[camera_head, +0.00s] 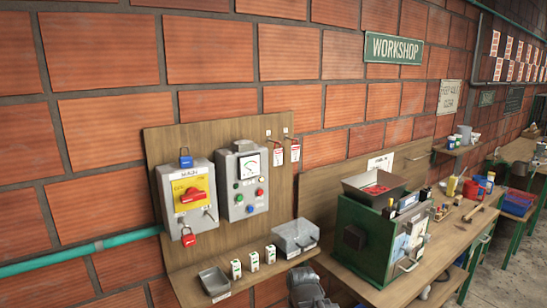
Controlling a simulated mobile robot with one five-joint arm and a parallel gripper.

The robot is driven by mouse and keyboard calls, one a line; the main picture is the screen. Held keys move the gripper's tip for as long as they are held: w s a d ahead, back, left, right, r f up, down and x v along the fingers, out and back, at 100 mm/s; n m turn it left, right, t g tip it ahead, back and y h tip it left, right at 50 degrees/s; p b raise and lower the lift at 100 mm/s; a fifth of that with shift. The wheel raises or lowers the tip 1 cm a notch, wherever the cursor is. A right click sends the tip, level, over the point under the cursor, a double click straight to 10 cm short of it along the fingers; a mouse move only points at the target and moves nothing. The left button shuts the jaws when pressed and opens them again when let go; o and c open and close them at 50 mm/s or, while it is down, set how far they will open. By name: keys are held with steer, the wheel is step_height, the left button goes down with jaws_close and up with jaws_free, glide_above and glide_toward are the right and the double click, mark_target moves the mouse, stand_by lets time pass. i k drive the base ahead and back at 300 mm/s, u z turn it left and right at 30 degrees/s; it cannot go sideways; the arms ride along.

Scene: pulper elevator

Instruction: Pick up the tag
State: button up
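Two red-and-white tags hang side by side from hooks on the wooden wall panel: a left tag (278,156) and a right tag (295,152). They are to the right of the grey control box (244,183) with a dial and coloured buttons. A grey part of my arm (306,288) shows at the bottom edge, below and well apart from the tags. I cannot make out the fingers of my gripper or whether they hold anything.
A switch box (188,195) carries a red handle, a blue padlock (185,159) and a red padlock (189,237). The ledge below holds a metal tray (214,281), several small cartons and a grey box (295,235). A green machine (365,241) stands on the workbench at right.

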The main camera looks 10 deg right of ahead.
mark_target(277, 153)
steer(key=z, duration=1)
steer(key=k, duration=1.1)
steer(key=u, duration=1.5)
steer(key=i, duration=1)
steer(key=z, duration=0.1)
